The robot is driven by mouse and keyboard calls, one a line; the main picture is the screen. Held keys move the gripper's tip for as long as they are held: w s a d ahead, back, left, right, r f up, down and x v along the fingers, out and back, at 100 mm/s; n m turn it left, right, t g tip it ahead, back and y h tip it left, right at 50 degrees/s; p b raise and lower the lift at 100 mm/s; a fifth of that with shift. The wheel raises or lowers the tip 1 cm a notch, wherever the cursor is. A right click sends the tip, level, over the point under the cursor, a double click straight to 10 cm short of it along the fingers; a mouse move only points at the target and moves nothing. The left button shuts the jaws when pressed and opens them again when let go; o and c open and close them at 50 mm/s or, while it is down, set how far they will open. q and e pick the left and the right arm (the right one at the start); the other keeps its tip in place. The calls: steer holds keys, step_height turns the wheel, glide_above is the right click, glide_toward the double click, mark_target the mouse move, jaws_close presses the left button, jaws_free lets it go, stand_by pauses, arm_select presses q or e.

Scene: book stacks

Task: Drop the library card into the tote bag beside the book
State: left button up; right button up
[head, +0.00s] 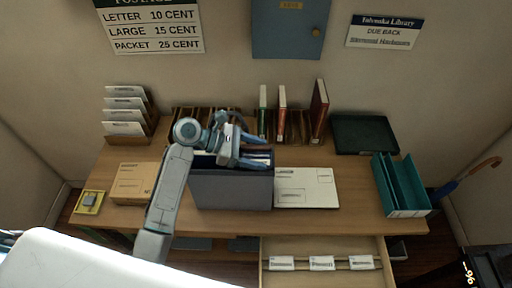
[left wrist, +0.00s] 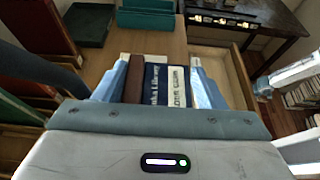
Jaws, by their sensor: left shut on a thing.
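My left gripper (head: 250,152) is over the dark grey open-topped container (head: 232,190) on the desk, its fingers pointing right. The container may be the tote bag; I cannot tell for sure. In the left wrist view the two light blue fingers (left wrist: 158,85) stand well apart. Between or beyond them show a brown spine (left wrist: 134,80) and a dark blue spine with white lettering (left wrist: 157,84). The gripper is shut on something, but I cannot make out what. I cannot pick out the library card. My right gripper is not in view.
A cardboard box (head: 133,184) stands left of the container, and a white labelled parcel (head: 307,188) lies right of it. Upright books (head: 319,112) stand behind. A black tray (head: 364,135) and a teal file holder (head: 401,186) are at right. A drawer (head: 322,278) is open in front.

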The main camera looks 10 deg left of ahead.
arm_select(q)
steer(key=shift+f, duration=0.25)
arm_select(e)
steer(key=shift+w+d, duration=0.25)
arm_select(q)
steer(key=o, duration=1)
steer(key=shift+o, duration=0.2)
steer(key=shift+a, duration=0.1)
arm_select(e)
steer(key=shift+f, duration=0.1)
